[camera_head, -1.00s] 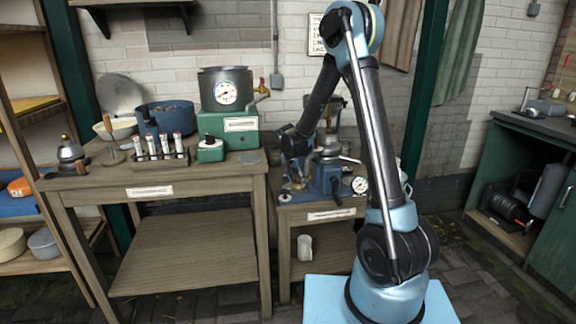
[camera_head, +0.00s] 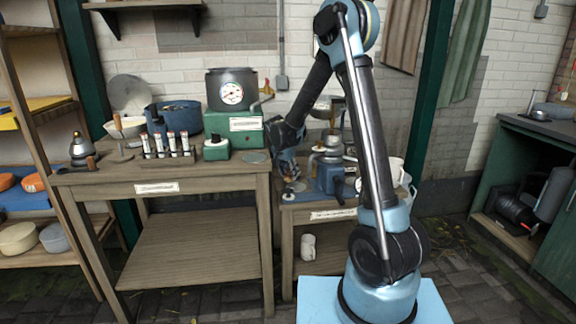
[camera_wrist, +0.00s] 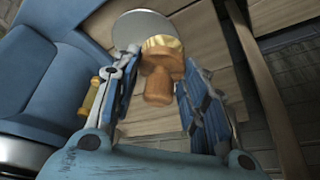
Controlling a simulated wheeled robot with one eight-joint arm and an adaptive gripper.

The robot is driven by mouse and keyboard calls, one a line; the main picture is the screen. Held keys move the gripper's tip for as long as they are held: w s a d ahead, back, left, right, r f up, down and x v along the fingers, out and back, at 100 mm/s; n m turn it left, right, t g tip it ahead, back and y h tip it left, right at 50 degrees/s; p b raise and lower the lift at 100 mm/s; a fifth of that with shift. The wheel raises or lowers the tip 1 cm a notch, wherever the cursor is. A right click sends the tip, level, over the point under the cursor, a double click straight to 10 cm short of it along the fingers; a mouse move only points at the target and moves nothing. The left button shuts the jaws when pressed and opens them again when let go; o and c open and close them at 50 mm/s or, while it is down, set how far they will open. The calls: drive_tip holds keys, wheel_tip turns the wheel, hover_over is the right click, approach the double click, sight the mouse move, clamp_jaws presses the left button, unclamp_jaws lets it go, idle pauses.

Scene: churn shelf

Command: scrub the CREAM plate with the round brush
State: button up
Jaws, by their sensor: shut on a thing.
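My gripper (camera_wrist: 160,92) is shut on the round brush (camera_wrist: 158,85), which has a turned wooden handle and pale bristles. The bristles point away from the wrist camera, toward a flat grey disc (camera_wrist: 148,24) on wooden boards. I cannot tell if they touch. In the head view my gripper (camera_head: 288,170) hangs by the right end of the left table, and the brush is not clearly seen there.
A green base (camera_head: 234,136) with a dark pot and dial, a small green device (camera_head: 216,149) and a rack of tubes (camera_head: 168,156) stand left of the disc. A blue machine (camera_head: 328,178) stands close right of my gripper.

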drive_tip(key=shift+r, duration=2.2)
